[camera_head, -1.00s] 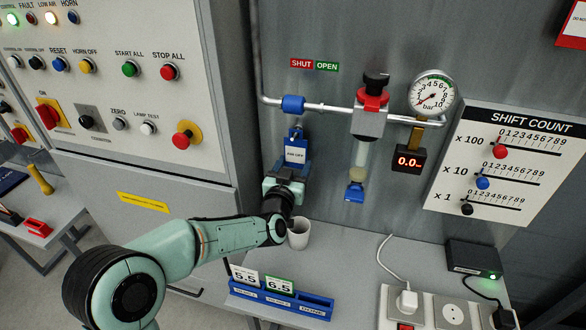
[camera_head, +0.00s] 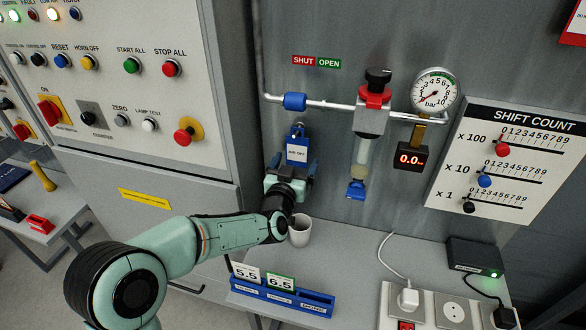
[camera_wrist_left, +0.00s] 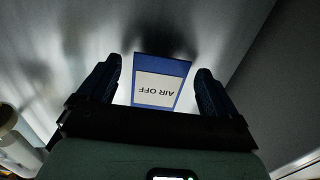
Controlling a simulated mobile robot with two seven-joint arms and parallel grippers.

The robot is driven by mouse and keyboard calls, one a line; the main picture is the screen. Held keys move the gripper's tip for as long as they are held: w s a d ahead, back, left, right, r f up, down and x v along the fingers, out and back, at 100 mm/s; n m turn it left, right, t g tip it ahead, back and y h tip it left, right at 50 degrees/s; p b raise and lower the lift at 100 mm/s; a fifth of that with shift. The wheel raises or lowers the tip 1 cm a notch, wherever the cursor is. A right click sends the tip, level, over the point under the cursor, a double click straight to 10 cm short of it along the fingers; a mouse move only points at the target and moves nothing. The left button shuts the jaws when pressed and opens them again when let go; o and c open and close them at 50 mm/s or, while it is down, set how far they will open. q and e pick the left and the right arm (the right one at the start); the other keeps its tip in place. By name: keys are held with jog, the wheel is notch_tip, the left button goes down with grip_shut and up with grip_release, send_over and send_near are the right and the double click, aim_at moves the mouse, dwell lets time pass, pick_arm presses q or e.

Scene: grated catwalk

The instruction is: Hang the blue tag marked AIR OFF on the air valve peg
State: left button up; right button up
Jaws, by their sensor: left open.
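The blue tag (camera_head: 297,153) has a white label reading AIR OFF. It hangs upright against the grey wall panel, just below the blue valve handle (camera_head: 294,101) on the air pipe. The peg (camera_head: 298,129) shows only as a small dark shape at the tag's top; the exact contact is too small to tell. My left gripper (camera_head: 293,165) is open, its fingers on either side of the tag's lower part. In the left wrist view the tag (camera_wrist_left: 162,82) shows between the fingers, with gaps on both sides. My right gripper is not in view.
A white cup (camera_head: 300,231) stands on the bench below my left gripper. A blue rack (camera_head: 283,298) with number cards is in front. A filter (camera_head: 371,120) and pressure gauge (camera_head: 434,91) are to the right. The control cabinet (camera_head: 110,110) stands close on the left.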

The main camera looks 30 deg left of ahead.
pick_arm(q)
jog(key=b+v, duration=0.1)
jog(key=v, duration=1.2)
jog(key=shift+s+b, duration=0.2)
jog(key=shift+b, duration=0.15)
